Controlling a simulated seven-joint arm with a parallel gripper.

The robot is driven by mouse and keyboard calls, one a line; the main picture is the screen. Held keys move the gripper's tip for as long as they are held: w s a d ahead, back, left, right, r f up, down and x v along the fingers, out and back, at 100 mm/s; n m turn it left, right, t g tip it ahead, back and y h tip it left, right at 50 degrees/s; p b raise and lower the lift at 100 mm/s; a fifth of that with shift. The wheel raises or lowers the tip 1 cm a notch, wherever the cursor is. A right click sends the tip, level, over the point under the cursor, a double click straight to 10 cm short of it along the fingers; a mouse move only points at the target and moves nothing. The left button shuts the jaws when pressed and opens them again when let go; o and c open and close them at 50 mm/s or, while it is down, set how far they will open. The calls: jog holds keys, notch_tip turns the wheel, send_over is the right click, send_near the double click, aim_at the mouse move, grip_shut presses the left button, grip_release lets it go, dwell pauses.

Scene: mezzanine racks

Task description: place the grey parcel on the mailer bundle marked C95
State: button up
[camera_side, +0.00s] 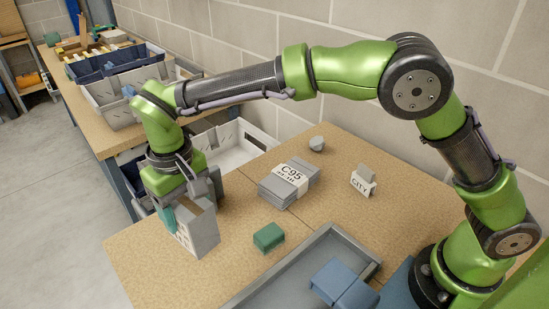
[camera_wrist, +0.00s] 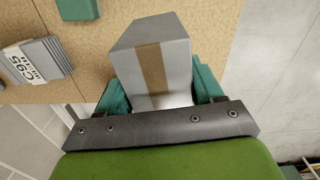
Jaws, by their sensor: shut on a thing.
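The grey parcel (camera_side: 200,231) is a box held upright at the left of the table in the side view. In the wrist view the parcel (camera_wrist: 178,58) shows a brown tape strip and sits between teal finger pads. My gripper (camera_side: 186,208) is shut on it; in the wrist view my gripper (camera_wrist: 160,95) has a pad on each side of it. The mailer bundle marked C95 (camera_side: 285,186) is a grey stack with a white band, lying to the right of the parcel. The bundle (camera_wrist: 35,62) is at the left edge of the wrist view, apart from the parcel.
A green block (camera_side: 268,237) lies on the table (camera_side: 140,262) between parcel and grey tray (camera_side: 285,275), which holds blue boxes (camera_side: 342,285). A CITY card holder (camera_side: 363,182) and a grey lump (camera_side: 317,144) lie beyond the bundle. A white crate (camera_side: 235,150) stands behind.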

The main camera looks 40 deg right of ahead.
jog(key=d+r, duration=0.1)
jog(key=w+r, duration=0.1)
jog(key=shift+w+d+r, duration=0.2)
jog(key=shift+d+r, duration=0.15)
jog(key=s+d+r+m, duration=0.1)
jog(key=d+r+m, duration=0.1)
jog(key=d, duration=0.7)
jog(key=d+r+m, duration=0.1)
jog(key=d+r, duration=0.2)
jog(key=d, duration=0.7)
jog(key=s+d+f+n, duration=0.1)
jog(key=s+d+f, duration=0.5)
jog(key=s+d, duration=0.55)
jog(key=shift+w+a+f, duration=0.35)
jog(key=shift+w+f, duration=0.55)
jog(key=shift+w, duration=1.6)
jog(key=shift+w+a+f, duration=0.4)
jog(key=shift+w+f, duration=0.5)
jog(key=shift+w, duration=1.65)
jog(key=shift+w+a+f, duration=0.35)
jog(key=shift+w+f, duration=0.55)
jog(key=shift+w, duration=1.6)
